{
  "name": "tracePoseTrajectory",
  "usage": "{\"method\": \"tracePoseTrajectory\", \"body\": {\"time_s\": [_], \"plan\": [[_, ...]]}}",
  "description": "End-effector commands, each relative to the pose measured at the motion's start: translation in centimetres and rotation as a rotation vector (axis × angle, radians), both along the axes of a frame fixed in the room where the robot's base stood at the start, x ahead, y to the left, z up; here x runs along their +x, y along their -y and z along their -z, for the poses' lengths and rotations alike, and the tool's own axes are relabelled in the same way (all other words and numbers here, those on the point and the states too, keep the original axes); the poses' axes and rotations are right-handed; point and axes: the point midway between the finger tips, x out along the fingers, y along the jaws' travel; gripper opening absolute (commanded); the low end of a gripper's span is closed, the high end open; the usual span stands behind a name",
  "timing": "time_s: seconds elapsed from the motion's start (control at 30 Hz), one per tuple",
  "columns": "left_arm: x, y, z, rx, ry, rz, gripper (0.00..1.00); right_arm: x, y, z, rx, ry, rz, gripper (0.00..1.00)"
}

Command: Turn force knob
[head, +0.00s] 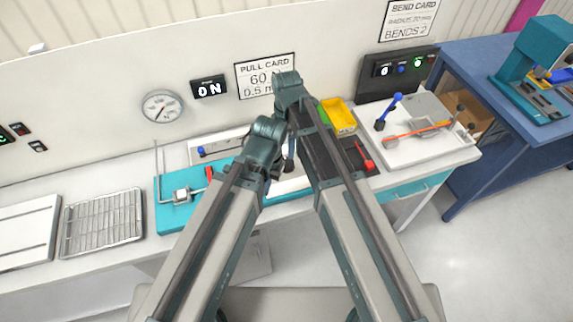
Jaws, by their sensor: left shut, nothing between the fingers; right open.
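I cannot make out a force knob; my arms cover part of the bench and wall where it may be. The pull card (262,77) is right of the display, partly covered by my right arm. A teal fixture (176,215) with a metal block and red piece is on the bench. My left gripper (288,163) is shut and empty, low over the bench beside the fixture. My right gripper (292,115) is open, higher up near the panel, and mostly hidden by its arm.
A wire rack (103,222) and a white tray (28,230) lie at the left. A yellow bin (340,117) and a white bending board (440,147) with blue and orange levers are at the right. A blue table (476,75) carries a teal press (545,50).

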Motion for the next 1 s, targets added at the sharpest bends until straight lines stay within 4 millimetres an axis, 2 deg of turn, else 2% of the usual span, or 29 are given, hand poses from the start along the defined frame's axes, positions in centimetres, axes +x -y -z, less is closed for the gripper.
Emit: {"method": "tracePoseTrajectory", "body": {"time_s": [0.03,0.6,0.77,1.0], "plan": [[0.0,0.0,1.5,0.000,0.000,0.001,0.00,0.0,0.0,1.5,0.000,0.000,0.000,0.95],[0.0,0.0,9.1,0.000,0.000,-0.001,0.00,0.0,0.0,9.1,0.000,0.000,0.001,0.95],[0.0,0.0,10.0,0.000,0.000,-0.001,0.00,0.0,0.0,10.0,0.000,0.000,0.001,0.95],[0.0,0.0,10.0,0.000,0.000,-0.001,0.00,0.0,0.0,10.0,0.000,0.000,0.001,0.95]]}}
